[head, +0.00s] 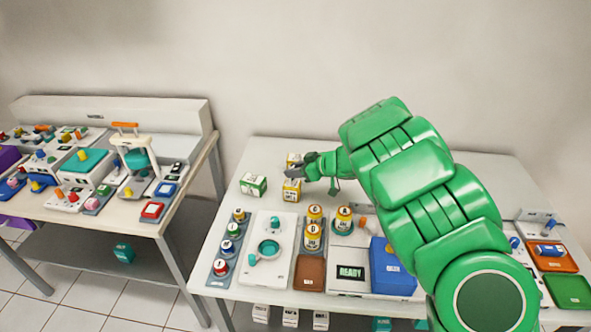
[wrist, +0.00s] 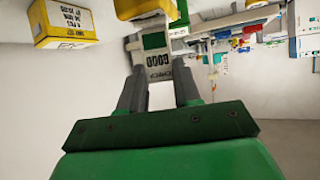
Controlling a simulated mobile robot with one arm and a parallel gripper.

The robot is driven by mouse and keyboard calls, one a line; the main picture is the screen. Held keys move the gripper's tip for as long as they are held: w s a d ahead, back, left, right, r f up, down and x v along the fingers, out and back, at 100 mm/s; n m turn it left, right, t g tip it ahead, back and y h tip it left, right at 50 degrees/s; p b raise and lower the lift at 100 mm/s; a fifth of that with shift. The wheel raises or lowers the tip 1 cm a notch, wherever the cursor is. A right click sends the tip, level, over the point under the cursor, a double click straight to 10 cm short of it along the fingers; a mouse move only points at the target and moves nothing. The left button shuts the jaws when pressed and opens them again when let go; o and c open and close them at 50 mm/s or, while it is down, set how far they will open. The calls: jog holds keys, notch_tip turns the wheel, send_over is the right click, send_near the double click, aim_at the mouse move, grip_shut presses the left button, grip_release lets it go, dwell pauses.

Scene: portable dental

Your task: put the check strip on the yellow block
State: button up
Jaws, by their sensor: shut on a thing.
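My gripper (head: 302,170) is over the back left of the right-hand table. In the wrist view my gripper (wrist: 160,88) is shut on the check strip (wrist: 155,60), a white strip with a dark green square and black lettering. The strip is hard to make out in the head view. One yellow block with a white label (head: 291,190) stands just in front of the fingertips, and another yellow block (head: 293,159) is just behind them. The wrist view shows two yellow blocks (wrist: 62,24) near the strip; whether the strip touches either cannot be told.
A green and white box (head: 253,184) stands left of the yellow blocks. In front are a white device with a teal knob (head: 268,249), yellow-topped jars (head: 313,232), a READY display (head: 351,273) and a blue box (head: 391,270). The table's back left is fairly clear.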

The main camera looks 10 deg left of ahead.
jog(key=o, duration=1)
jog(key=shift+d+r, duration=0.1)
jog(key=shift+r, duration=0.1)
jog(key=v, duration=1.1)
jog(key=shift+s+d+r, duration=0.2)
jog(key=shift+s+d, duration=0.05)
